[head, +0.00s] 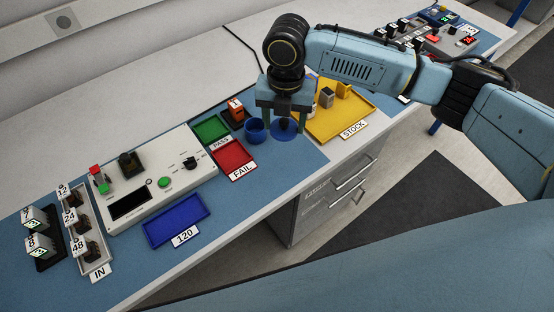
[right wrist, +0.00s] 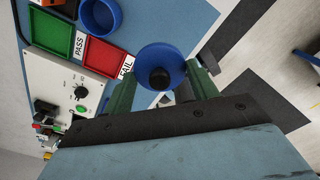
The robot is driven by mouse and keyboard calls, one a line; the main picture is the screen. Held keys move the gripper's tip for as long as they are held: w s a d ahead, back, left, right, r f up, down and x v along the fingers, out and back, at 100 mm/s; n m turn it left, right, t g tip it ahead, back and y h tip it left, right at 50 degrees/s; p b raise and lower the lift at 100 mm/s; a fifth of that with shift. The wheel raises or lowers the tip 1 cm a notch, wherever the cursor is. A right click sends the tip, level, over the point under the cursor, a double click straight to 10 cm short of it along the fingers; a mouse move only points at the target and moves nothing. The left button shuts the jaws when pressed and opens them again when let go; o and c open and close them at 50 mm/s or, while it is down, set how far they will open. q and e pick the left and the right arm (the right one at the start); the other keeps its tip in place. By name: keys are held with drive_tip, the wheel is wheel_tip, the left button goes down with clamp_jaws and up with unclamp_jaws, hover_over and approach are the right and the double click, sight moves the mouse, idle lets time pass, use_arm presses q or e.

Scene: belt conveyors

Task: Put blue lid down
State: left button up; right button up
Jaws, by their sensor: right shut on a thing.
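The blue lid (head: 283,136) is a round blue disc with a dark knob. My right gripper (head: 284,117) reaches down over it and is shut on it. In the right wrist view the lid (right wrist: 160,54) lies between and just beyond the two green fingers, with the knob facing the gripper. I cannot tell whether the lid touches the blue mat. A blue round cup (head: 256,131) stands open just left of the lid; it also shows in the right wrist view (right wrist: 101,14). My left gripper is not in view.
A yellow STOCK tray (head: 322,132) with small blocks is right of the lid. A red FAIL tray (head: 234,156) and green PASS tray (head: 211,127) are to the left. An orange-topped block (head: 236,109) stands behind the cup. The mat's front edge is near.

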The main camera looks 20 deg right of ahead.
sight(278, 127)
drive_tip(key=n, duration=0.1)
drive_tip(key=f+n, duration=0.1)
drive_tip(key=n, duration=0.2)
drive_tip(key=shift+w+a+f, duration=0.2)
drive_tip(key=shift+w+a, duration=0.05)
drive_tip(key=shift+a, duration=0.1)
drive_tip(key=n, duration=0.1)
drive_tip(key=f+n, duration=0.1)
drive_tip(key=n, duration=0.3)
drive_tip(key=shift+w+a+f, duration=0.15)
drive_tip(key=shift+a+f, duration=0.1)
drive_tip(key=shift+a, duration=0.05)
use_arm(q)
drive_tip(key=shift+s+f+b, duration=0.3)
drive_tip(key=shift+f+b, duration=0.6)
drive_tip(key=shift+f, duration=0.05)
use_arm(e)
wheel_tip(278, 127, down, 10)
drive_tip(key=shift+r, duration=0.1)
drive_tip(key=o, duration=0.9)
drive_tip(key=shift+o, duration=0.2)
wheel_tip(278, 127, up, 12)
drive_tip(key=shift+r+p, duration=0.1)
drive_tip(key=shift+p, duration=0.7)
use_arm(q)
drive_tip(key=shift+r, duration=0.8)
